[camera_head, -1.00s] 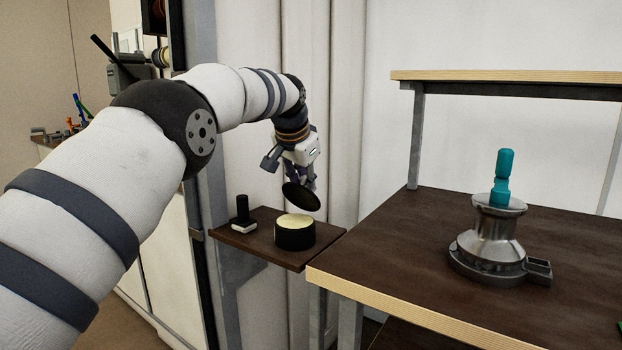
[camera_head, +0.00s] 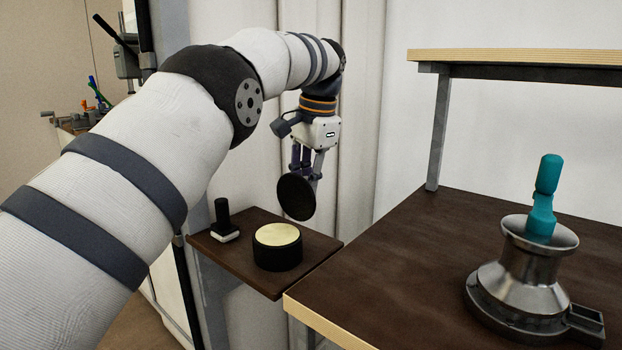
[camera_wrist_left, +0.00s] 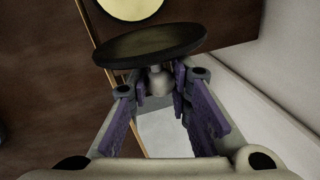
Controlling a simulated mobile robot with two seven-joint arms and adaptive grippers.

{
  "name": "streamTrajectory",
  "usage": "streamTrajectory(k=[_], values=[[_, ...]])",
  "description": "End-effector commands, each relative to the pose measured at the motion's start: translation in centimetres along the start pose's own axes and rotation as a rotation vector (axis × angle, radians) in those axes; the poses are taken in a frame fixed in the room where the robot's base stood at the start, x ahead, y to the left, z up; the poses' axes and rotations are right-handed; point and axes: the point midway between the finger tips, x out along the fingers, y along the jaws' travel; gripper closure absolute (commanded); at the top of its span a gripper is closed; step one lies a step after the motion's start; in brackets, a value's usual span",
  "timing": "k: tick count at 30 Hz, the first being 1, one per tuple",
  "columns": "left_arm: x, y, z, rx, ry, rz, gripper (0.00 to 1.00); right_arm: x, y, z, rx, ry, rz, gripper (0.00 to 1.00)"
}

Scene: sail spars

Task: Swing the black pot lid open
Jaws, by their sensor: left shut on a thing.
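The black pot (camera_head: 278,251) is a short round drum with a cream top, on a small brown side shelf. Its black disc lid (camera_head: 296,198) stands steeply tilted above the pot's right rear side, and the cream top is uncovered. Whether the lid is joined to the pot cannot be told. My left gripper (camera_head: 306,165) points down from above and is shut on the lid's knob, partly behind the disc. In the left wrist view the lid (camera_wrist_left: 150,42) sits just beyond the fingers, and the pot's cream top (camera_wrist_left: 130,8) shows at the upper edge. My right gripper is out of view.
A small black-handled tool with a white base (camera_head: 224,221) stands left of the pot on the side shelf (camera_head: 213,251). A brown workbench (camera_head: 400,265) is at the right, bearing a metal winch (camera_head: 522,275) with a teal handle. A pale curtain hangs behind.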

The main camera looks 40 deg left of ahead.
Motion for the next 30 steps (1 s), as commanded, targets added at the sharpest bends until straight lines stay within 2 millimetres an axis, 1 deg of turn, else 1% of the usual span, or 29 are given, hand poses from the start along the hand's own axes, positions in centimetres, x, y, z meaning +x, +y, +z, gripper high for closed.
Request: streamTrajectory(k=[11, 12, 15, 27, 30], values=[[0.12, 0.00, 0.11, 0.001, -0.006, 0.001, 1.00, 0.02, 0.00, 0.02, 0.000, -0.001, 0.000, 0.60], [0.13, 0.01, 0.12, 0.001, -0.006, 0.001, 0.80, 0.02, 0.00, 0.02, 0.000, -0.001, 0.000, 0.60], [0.14, 0.02, 0.13, 0.001, -0.007, 0.002, 0.60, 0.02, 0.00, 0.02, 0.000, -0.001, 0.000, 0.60], [0.09, 0.04, 0.12, 0.000, -0.006, 0.002, 0.60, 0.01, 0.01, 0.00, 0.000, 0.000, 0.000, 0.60], [0.07, -0.05, -0.14, -0.002, 0.006, 0.000, 0.60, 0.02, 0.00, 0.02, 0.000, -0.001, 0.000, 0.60]])
